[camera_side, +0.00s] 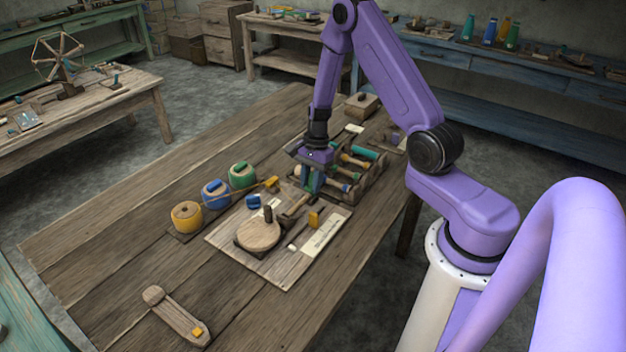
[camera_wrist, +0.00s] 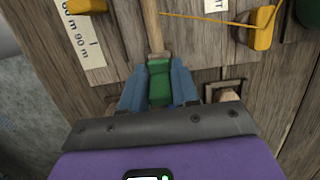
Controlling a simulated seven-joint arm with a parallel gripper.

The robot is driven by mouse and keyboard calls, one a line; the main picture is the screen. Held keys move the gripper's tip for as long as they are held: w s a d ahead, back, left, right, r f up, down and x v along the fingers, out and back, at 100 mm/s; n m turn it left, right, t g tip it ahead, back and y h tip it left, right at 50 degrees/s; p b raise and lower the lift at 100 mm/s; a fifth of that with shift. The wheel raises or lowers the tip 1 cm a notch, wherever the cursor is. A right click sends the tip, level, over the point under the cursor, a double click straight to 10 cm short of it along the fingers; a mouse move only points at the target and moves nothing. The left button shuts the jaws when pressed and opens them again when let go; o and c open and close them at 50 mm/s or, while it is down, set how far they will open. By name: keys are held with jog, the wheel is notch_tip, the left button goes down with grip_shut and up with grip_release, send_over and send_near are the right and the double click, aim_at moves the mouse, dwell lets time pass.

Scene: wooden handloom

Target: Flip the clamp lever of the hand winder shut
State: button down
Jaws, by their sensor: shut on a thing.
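The hand winder's round wooden disc (camera_side: 258,234) sits on a board (camera_side: 283,274) on the table. My gripper (camera_side: 312,188) is low at the far end of this board. In the wrist view my gripper (camera_wrist: 158,88) has its blue fingers on both sides of the green end (camera_wrist: 159,75) of a wooden bar, which looks like the clamp lever (camera_wrist: 152,25). The fingers are shut on that green end. The bar runs away from the gripper, toward the top of the wrist view. In the side view the fingers hide most of the green end.
Yellow, blue and green spools (camera_side: 215,193) stand left of the board. A rack of coloured bobbins (camera_side: 357,160) is close behind my gripper. A yellow peg (camera_wrist: 262,28) with yarn and a yellow block (camera_side: 314,218) are nearby.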

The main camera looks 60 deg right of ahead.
aim_at(310, 187)
jog(key=shift+s+a+h, duration=0.1)
jog(key=shift+a+h, duration=0.25)
jog(key=shift+h, duration=0.55)
jog(key=shift+a, duration=0.1)
jog(key=c, duration=0.9)
grip_release()
notch_tip(310, 187, up, 18)
jog(key=shift+f, duration=0.25)
